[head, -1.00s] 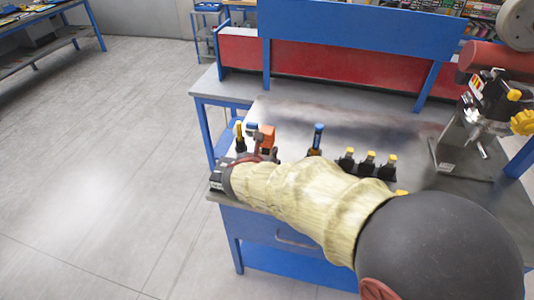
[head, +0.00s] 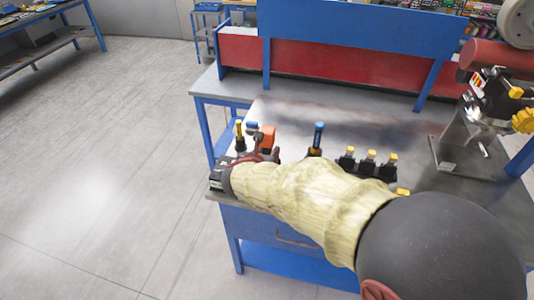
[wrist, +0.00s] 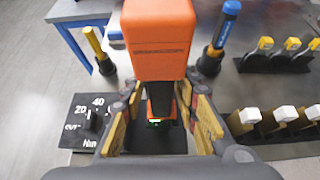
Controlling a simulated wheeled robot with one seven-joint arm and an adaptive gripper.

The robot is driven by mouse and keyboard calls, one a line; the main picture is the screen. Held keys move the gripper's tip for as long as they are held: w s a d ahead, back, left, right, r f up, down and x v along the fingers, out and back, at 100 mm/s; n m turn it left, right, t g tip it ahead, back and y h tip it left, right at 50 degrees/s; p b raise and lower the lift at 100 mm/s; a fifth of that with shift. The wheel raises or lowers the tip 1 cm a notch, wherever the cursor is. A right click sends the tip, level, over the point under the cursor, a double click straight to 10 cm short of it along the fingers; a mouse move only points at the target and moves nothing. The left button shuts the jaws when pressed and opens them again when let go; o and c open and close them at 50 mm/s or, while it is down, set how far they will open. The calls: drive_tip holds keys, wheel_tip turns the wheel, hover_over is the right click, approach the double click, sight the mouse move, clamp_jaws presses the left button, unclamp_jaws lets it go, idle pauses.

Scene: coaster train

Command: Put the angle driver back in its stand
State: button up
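The angle driver, which I take to be the orange-headed tool (wrist: 157,40), stands upright in front of my gripper in the wrist view. Its dark neck runs down between the fingers. It also shows in the head view (head: 267,138) at the bench's left end. A black base (wrist: 150,139) lies beneath it, apparently its stand; how the tool's foot sits in it is hidden. My gripper (wrist: 161,88) has its yellow-padded fingers spread on both sides of the neck, with narrow gaps visible. In the head view my arm hides most of the gripper.
A yellow-handled tool (wrist: 93,42) stands to the left and a blue-handled tool (wrist: 224,32) to the right, both close. A black dial box (wrist: 92,118) sits at lower left. Several yellow-topped holders (head: 370,162) line the bench. The bench top (head: 340,115) behind is clear.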

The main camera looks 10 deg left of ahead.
drive_tip(key=shift+o, duration=1.1)
drive_tip(key=shift+f, duration=0.1)
